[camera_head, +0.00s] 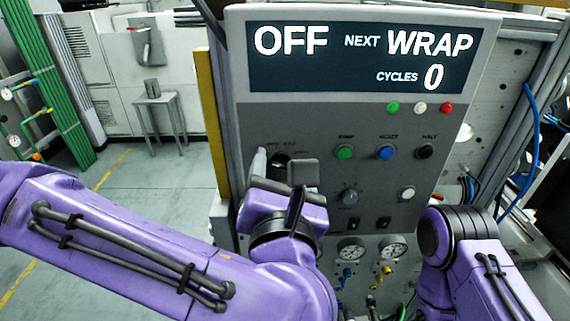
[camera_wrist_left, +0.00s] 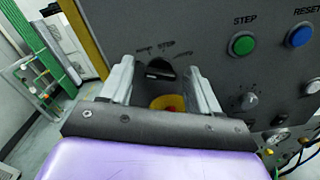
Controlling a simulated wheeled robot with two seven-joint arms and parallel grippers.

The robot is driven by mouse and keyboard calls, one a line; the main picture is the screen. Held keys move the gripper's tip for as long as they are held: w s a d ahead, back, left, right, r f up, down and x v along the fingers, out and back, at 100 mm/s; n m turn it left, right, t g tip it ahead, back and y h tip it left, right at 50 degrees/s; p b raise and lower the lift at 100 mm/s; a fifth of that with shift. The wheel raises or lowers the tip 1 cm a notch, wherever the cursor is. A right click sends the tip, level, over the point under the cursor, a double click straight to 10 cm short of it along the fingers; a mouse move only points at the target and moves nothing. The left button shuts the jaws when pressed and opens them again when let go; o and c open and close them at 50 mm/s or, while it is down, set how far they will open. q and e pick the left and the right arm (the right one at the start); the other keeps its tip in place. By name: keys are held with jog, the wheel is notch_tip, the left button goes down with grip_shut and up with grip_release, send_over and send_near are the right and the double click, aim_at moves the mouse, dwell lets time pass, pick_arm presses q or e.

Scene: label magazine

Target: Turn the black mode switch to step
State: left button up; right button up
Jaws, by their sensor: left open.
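The black mode switch (camera_wrist_left: 160,70) is on the grey panel, under small printed labels, one of which seems to read STEP. In the head view the switch (camera_head: 280,159) is partly hidden by my left gripper (camera_head: 283,166). In the left wrist view my left gripper (camera_wrist_left: 160,77) is open, with one pale finger on each side of the switch. A gap shows between the fingers and the knob; I cannot tell whether the tips touch the panel. The display (camera_head: 362,58) reads OFF, NEXT WRAP, CYCLES 0. My right gripper is out of view.
To the right are a green button (camera_head: 345,152), a blue button (camera_head: 385,153), a black button (camera_head: 425,151) and a grey knob (camera_head: 349,196). Gauges (camera_head: 352,251) and hoses are lower down.

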pick_arm(q)
jog(key=c, duration=1)
jog(key=shift+c, duration=0.2)
jog(key=shift+m, duration=0.3)
jog(key=m, duration=0.3)
jog(key=shift+r+m+p, duration=0.1)
jog(key=shift+m+p, duration=0.25)
jog(key=shift+m, duration=0.05)
jog(key=m+p, duration=0.1)
jog(key=m, duration=0.3)
jog(key=m+p, duration=0.2)
jog(key=m, duration=0.3)
jog(key=shift+r+m, duration=0.1)
jog(key=shift+m, duration=0.3)
jog(key=shift+m+p, duration=1.05)
jog(key=shift+m, duration=0.55)
jog(key=shift+w+m, duration=0.1)
jog(key=shift+m, duration=0.2)
